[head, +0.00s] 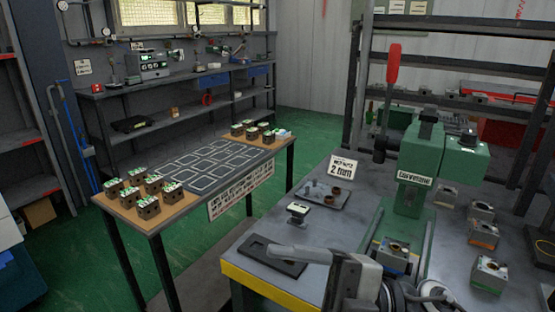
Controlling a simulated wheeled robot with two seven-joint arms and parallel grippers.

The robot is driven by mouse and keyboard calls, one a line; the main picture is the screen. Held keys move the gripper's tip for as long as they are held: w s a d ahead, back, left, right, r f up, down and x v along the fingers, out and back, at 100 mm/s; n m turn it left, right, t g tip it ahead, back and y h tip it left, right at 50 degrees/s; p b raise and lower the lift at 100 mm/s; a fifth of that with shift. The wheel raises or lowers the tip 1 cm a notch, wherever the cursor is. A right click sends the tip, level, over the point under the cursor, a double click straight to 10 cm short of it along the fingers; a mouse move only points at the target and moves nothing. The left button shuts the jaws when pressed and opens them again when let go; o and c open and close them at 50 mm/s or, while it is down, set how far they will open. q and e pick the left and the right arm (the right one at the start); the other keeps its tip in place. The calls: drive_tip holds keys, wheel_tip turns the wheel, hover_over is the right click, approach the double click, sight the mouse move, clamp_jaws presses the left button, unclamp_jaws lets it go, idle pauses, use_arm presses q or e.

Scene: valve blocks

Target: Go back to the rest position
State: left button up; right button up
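Several brown valve blocks with green and white tops stand in a cluster (148,207) on the near left end of the narrow table (180,222). More blocks (251,133) stand at its far right end. Several grey metal blocks (484,233) stand on the right workbench, and one (393,256) sits at the foot of the green press (409,185). My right gripper (290,253) shows at the bottom centre, above the bench's front edge near a dark plate. I cannot tell whether its fingers are open. My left gripper is not in view.
The table's middle has a dark panel of outlined squares (200,161), which look empty. A tray (318,197) with small parts and a small device (298,209) lie on the workbench (257,233). Shelves stand behind. Green floor (80,255) is open at left.

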drive_tip(key=w+d+f+m+t+h, duration=0.4)
drive_tip(key=f+m+t+h, duration=0.1)
drive_tip(key=m+t, duration=0.5)
drive_tip(key=w+d+f+m+t+h, duration=0.3)
drive_tip(key=d+f+m+t+h, duration=0.2)
drive_tip(key=m+t, duration=0.5)
drive_tip(key=s+d+f+m+g+h, duration=0.2)
drive_tip(key=s+f+m+g+h, duration=0.1)
drive_tip(key=f, duration=0.7)
drive_tip(key=s+d+f+m+g+h, duration=0.2)
drive_tip(key=s+f+m+g+h, duration=0.2)
drive_tip(key=s+f+g, duration=0.2)
wheel_tip(320, 180, down, 4)
drive_tip(key=shift+s+d+f+m, duration=0.1)
drive_tip(key=shift+s+d+m, duration=0.25)
drive_tip(key=shift+s, duration=0.65)
drive_tip(key=shift+a, duration=0.1)
